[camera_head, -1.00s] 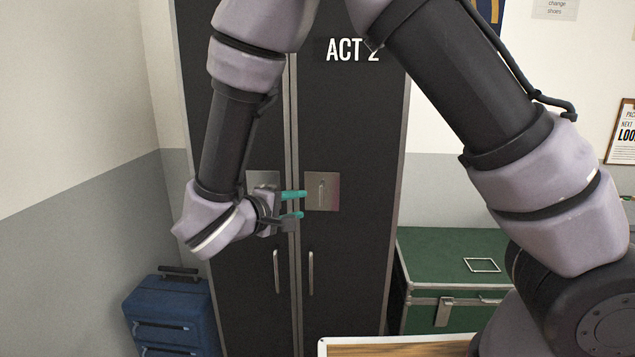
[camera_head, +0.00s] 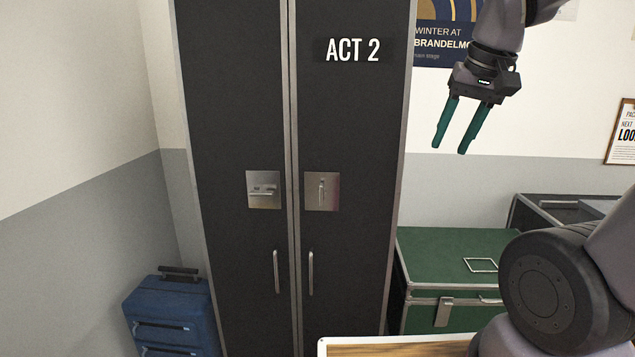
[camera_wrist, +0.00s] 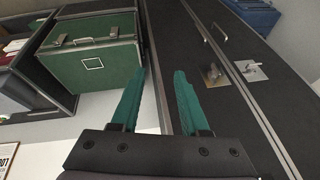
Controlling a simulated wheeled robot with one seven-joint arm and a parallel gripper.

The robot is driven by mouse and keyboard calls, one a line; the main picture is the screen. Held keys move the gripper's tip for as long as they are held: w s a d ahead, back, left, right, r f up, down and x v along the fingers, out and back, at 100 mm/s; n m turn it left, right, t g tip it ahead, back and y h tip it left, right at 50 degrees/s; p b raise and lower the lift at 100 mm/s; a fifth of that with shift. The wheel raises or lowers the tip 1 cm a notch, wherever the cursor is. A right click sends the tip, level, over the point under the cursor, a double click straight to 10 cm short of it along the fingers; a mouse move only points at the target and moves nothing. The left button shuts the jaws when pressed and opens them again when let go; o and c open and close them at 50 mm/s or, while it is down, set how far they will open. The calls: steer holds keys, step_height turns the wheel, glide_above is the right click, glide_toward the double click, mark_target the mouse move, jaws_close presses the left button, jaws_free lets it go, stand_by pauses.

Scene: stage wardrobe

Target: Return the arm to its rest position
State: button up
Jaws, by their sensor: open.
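My gripper (camera_head: 452,148) hangs at the upper right of the head view, in front of the wall and the poster, above the green trunk. Its two teal fingers point down and left, apart, with nothing between them. In the wrist view the gripper (camera_wrist: 156,80) also shows both teal fingers spread and empty. The nearer part of my arm is folded up at the right; its middle is outside the head view.
A dark two-door wardrobe (camera_head: 350,120) marked ACT 2 stands shut at the centre. A green trunk (camera_head: 450,262) stands to its right, a blue suitcase (camera_head: 172,315) to its left. A wooden-topped surface (camera_head: 400,348) is at the bottom edge. A poster (camera_head: 432,52) hangs behind.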

steer(key=r+t, duration=0.1)
steer(key=r+m+t, duration=0.1)
steer(key=s+d+r, duration=0.1)
steer(key=shift+s+r+m+t+y, duration=0.1)
steer(key=shift+r+m+t+y, duration=0.2)
steer(key=shift+t+y, duration=0.1)
stand_by(0.4)
